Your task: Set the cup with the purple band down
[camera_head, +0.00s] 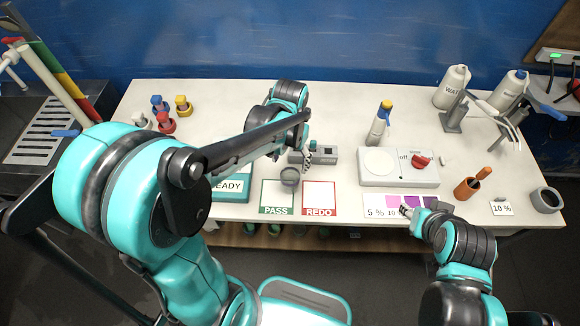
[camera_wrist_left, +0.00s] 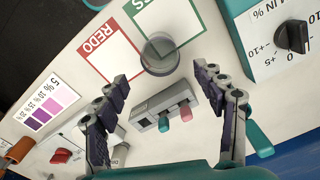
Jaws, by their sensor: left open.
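A small grey cup (camera_head: 289,176) stands upright on the table at the back edge of the PASS card (camera_head: 277,198). It also shows in the left wrist view (camera_wrist_left: 160,55), near the neighbouring corners of the PASS and REDO cards. No purple band can be made out on it. My left gripper (camera_wrist_left: 160,78) is open, its fingers apart on either side of the space just behind the cup, with nothing held. In the head view the left arm partly hides that gripper. My right gripper (camera_head: 411,210) is low by the colour card; its jaws are too small to read.
A grey box with levers (camera_head: 325,155) is close behind the cup. The REDO card (camera_head: 319,197) lies to the right. A white unit with a red knob (camera_head: 421,161), bottles, an orange holder (camera_head: 466,188) and a dark grey cup (camera_head: 546,199) stand further right.

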